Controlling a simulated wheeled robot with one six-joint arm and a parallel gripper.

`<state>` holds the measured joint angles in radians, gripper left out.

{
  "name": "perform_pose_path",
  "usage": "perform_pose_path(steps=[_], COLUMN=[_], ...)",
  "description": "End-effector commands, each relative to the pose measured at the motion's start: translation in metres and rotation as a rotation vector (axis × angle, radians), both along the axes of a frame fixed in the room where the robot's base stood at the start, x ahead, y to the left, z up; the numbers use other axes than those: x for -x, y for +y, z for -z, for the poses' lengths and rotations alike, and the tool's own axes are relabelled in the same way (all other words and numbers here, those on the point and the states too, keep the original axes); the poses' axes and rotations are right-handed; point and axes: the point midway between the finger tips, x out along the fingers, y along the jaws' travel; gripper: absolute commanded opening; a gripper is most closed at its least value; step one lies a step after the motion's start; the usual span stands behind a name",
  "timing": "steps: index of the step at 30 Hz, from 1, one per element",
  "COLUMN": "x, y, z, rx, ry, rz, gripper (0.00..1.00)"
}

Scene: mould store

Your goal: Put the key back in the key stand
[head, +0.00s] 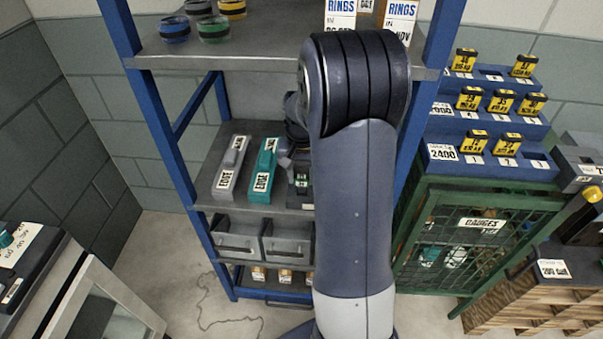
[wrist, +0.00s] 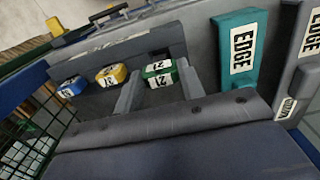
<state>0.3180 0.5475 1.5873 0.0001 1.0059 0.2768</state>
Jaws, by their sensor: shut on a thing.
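My gripper (wrist: 157,88) is shut on a green key (wrist: 160,72) with white number labels, seen between its two fingers in the wrist view. The dark key stand (wrist: 100,103) is around and below it, with a blue key (wrist: 71,87) and a yellow key (wrist: 111,75) in a row to the left. I cannot tell whether the green key is seated in the stand or just above it.
A teal EDGE box (head: 262,172) and a grey EDGE box (head: 230,170) lie on the middle shelf (head: 210,196), left of my arm. The upper shelf (head: 230,58) is above. A blue upright (head: 432,60) and a green mesh cage (head: 420,260) stand to the right.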

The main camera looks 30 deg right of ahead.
Motion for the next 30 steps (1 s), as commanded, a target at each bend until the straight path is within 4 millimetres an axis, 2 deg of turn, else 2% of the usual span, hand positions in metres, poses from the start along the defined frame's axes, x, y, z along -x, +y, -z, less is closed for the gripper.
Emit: perform_pose_path(steps=[14,22,30], x=[0.0000,-0.0001,0.0006], y=[0.0002,0.0003,0.0006], z=[0.0002,-0.0066,-0.0032], rx=[0.000,-0.001,0.000], ry=[0.000,0.004,0.002], rz=[-0.001,-0.001,-0.001], gripper=[0.15,0.15,0.15])
